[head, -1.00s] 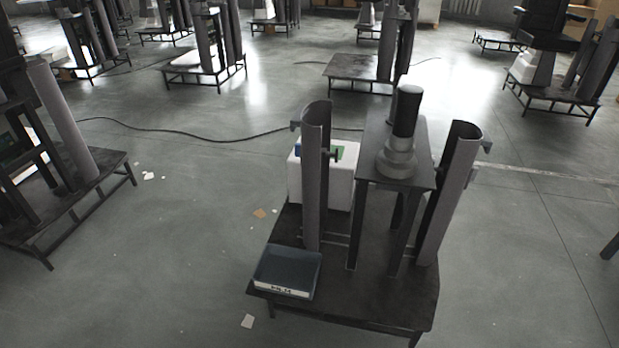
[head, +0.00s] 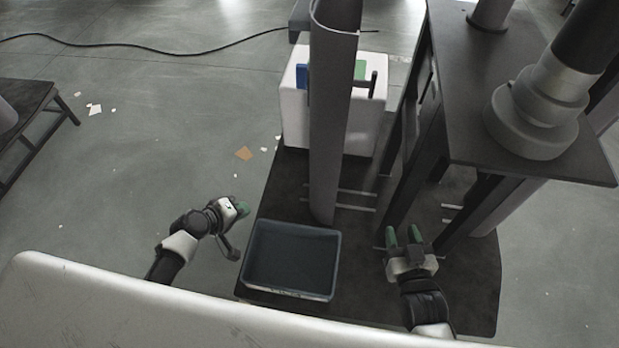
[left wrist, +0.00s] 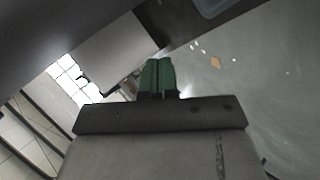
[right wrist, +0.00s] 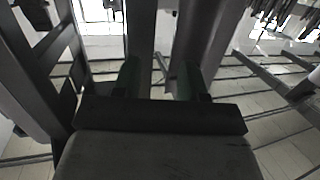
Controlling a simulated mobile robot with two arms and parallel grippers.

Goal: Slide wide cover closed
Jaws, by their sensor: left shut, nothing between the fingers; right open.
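A tall grey curved cover (head: 335,120) stands upright on the dark base of the lift column, left of the raised platform. A dark handle (head: 372,84) sticks out on its right side near the top. A second grey cover (head: 503,207) shows partly behind the platform on the right; most of it is hidden. I cannot tell which is the wide one. My left gripper (head: 239,207) is shut and empty, left of the tray and apart from the covers. My right gripper (head: 403,236) is open and empty, low over the base, right of the left cover.
A blue-grey tray (head: 293,292) lies on the base's front left corner, between my grippers. A white box (head: 296,110) stands behind the left cover. The dark platform (head: 470,120) carries a round column (head: 540,112). Open floor lies to the left, with paper scraps and a cable (head: 150,50).

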